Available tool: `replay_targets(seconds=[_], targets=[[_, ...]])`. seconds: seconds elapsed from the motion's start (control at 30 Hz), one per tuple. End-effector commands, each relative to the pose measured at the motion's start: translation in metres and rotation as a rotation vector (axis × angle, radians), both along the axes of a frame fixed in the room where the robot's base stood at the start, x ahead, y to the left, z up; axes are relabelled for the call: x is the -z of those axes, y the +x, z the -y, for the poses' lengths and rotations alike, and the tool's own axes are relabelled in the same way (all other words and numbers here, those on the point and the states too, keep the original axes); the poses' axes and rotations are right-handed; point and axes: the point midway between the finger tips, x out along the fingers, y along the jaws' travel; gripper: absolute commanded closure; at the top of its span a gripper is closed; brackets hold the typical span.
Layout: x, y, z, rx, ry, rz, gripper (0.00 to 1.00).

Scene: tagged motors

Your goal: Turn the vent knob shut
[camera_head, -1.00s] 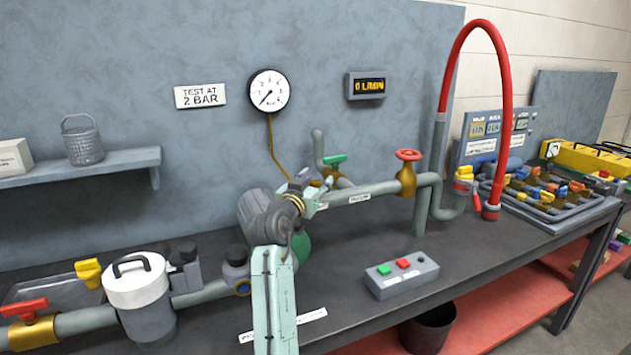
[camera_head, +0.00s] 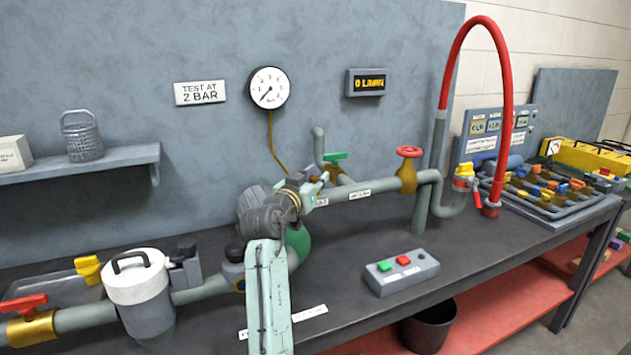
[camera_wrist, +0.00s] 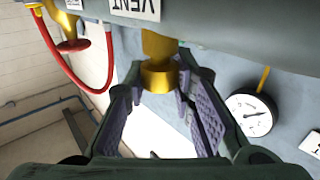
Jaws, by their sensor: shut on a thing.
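The vent knob (camera_wrist: 158,76) is a brass-yellow piece under the pipe, beside a white VENT label (camera_wrist: 135,8) that appears upside down in the wrist view. My gripper (camera_head: 316,180) is at the pipe in the middle of the bench in the head view. Its two purple-padded fingers are around the knob, one on each side, shut on it. In the head view my gripper and wrist hide the knob, so its turn angle cannot be told there.
A pressure gauge (camera_head: 269,87) and a flow display (camera_head: 365,82) hang on the back panel. A green-handled valve (camera_head: 335,157) and a red handwheel (camera_head: 409,152) are close to the right. A button box (camera_head: 401,272) stands in front on the bench. A red hose (camera_head: 505,90) arches farther right.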

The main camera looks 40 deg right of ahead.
Motion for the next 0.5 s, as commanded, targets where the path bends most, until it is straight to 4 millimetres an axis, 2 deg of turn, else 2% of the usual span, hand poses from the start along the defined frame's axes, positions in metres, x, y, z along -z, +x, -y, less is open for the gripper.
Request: replay_targets(seconds=[0.3, 0.5], targets=[[0.0038, 0.0019, -0.0008, 0.250, 0.000, 0.001, 1.00], [0.0007, -0.0002, -0.0004, 0.338, -0.001, 0.002, 1.00]])
